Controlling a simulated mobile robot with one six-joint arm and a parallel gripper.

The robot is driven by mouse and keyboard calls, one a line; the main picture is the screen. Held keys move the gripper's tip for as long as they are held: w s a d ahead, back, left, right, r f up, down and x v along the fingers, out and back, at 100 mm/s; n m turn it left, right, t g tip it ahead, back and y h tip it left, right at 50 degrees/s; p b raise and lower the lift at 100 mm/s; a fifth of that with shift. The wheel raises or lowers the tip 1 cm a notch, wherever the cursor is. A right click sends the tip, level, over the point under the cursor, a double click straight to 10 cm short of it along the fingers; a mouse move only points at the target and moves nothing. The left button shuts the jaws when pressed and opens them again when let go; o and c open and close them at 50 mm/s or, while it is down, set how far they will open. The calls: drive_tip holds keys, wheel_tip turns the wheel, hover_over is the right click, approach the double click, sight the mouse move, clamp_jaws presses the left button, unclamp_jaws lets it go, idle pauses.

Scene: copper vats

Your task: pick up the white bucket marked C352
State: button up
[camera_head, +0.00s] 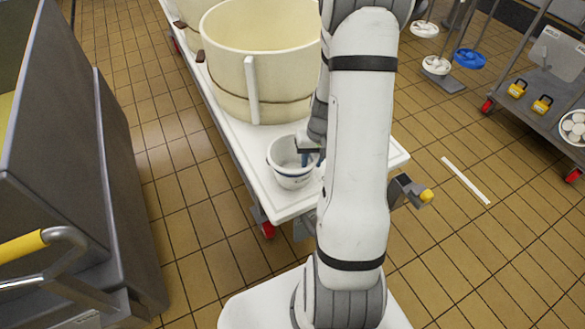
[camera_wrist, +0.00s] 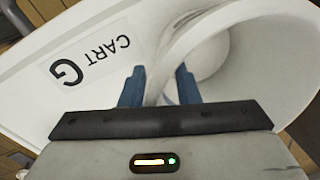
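A small white bucket (camera_head: 291,178) with a dark band stands upright near the front end of a white cart top (camera_head: 262,150). No C352 mark is legible. In the wrist view the bucket (camera_wrist: 215,30) fills the upper right, and its rim passes between the two blue fingers. My gripper (camera_head: 312,158) is at the bucket's right side in the head view, partly hidden by my arm. In the wrist view my gripper (camera_wrist: 160,86) is open, one finger on each side of the bucket wall, with space visible between fingers and wall.
The cart top carries a "CART G" label (camera_wrist: 90,52). A large cream vat (camera_head: 255,75) stands on the cart behind the bucket. A grey machine (camera_head: 75,150) is at left. A metal rack (camera_head: 545,90) with yellow items is at right. Tiled floor lies free between.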

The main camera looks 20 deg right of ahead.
clamp_jaws()
idle(0.6)
